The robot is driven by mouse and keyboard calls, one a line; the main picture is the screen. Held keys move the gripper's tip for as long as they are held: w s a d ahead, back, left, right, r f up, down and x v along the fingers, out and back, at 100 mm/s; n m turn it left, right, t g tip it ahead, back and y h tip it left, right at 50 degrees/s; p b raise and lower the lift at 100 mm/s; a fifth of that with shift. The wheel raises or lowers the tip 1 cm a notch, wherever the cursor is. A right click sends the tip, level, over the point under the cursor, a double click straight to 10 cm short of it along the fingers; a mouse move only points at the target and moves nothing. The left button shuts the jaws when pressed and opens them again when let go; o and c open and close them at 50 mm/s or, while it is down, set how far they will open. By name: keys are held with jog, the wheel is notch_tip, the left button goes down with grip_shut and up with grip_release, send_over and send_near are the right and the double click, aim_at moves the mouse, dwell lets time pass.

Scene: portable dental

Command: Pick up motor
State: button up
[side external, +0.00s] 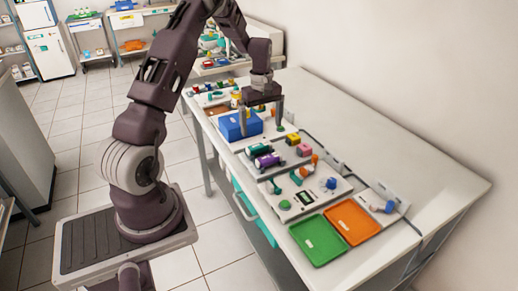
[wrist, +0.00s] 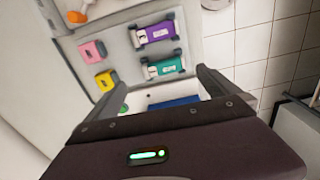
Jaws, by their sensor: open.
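Two motor-like cylinders in pale housings lie on a grey panel: a green one (side external: 257,150) and a purple one (side external: 267,161). In the wrist view the green one (wrist: 164,67) is nearer my gripper and the purple one (wrist: 155,33) is beyond it. No label tells which one is the motor. My gripper (side external: 263,130) points down above the work table, with its two fingers wide apart and nothing held between them. In the wrist view, the gap between the fingers (wrist: 158,76) frames the green cylinder's side of the panel.
A blue bin (side external: 238,125) stands close beside my gripper. A yellow block (side external: 293,139) and a pink block (side external: 304,150) sit right of the cylinders. A green tray (side external: 318,241) and an orange tray (side external: 352,222) lie at the near end. The table's right side is bare.

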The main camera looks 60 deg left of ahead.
jog(key=f, duration=0.8)
jog(key=shift+s+a+f, duration=0.2)
jog(key=shift+s+a, duration=0.05)
jog(key=shift+a, duration=0.05)
jog(key=c, duration=1.3)
notch_tip(320, 180, up, 10)
jog(key=shift+c, duration=0.2)
jog(key=s+d+r+m, duration=0.1)
jog(key=d+m, duration=0.8)
jog(key=d, duration=0.3)
jog(key=s+d+r+m, duration=0.1)
jog(key=s+d+m, duration=0.1)
jog(key=d+m, duration=0.85)
jog(key=n, duration=2)
send_over(259, 146)
jog(key=shift+w+f, duration=0.1)
jog(key=shift+f, duration=0.85)
